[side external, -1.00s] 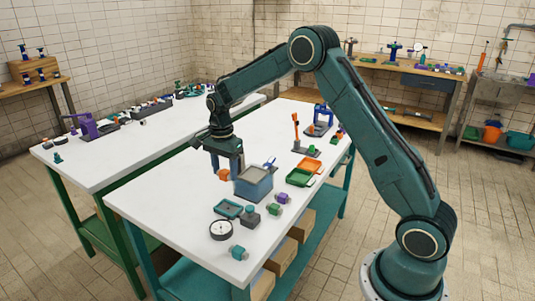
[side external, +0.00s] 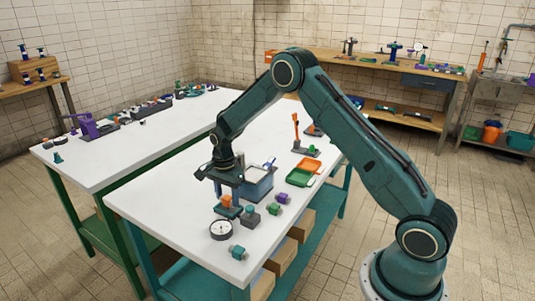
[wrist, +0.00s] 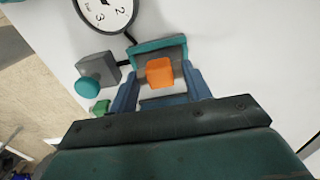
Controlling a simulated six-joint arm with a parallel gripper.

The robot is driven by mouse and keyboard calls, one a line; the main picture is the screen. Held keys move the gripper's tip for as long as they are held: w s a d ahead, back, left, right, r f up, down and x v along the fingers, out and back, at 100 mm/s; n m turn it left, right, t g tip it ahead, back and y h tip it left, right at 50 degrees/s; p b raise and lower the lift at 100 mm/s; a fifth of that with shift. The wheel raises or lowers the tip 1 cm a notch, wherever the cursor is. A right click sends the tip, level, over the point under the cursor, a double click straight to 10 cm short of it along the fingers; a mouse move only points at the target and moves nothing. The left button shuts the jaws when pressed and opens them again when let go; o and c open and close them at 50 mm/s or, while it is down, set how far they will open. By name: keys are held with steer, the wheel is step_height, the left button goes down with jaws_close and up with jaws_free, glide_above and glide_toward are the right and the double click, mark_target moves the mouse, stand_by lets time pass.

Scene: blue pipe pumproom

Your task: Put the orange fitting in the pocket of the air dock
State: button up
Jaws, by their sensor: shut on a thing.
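The orange fitting (side external: 225,201) is between the fingers of my gripper (side external: 227,205), which is shut on it. In the wrist view the fitting (wrist: 160,72) shows between the two blue fingers. The air dock (wrist: 157,43) is a teal, tray-like pocket, joined by black links to a round gauge (wrist: 106,10) and a grey block with a teal knob (wrist: 98,68). The fitting is over the pocket, inside its outline in the wrist view. The near part of the pocket is hidden by my gripper. I cannot tell whether the fitting touches the pocket floor.
A blue-grey bin (side external: 257,184) stands close behind my gripper. Green (side external: 274,209), purple (side external: 282,198) and teal (side external: 238,252) fittings lie to the right and front. An orange and green case (side external: 300,178) lies farther back.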

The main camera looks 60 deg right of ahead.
mark_target(227, 197)
steer(key=shift+f, duration=0.7)
steer(key=shift+f, duration=0.1)
steer(key=o, duration=1)
steer(key=shift+o, duration=0.2)
step_height(227, 197, up, 12)
steer(key=shift+r, duration=0.2)
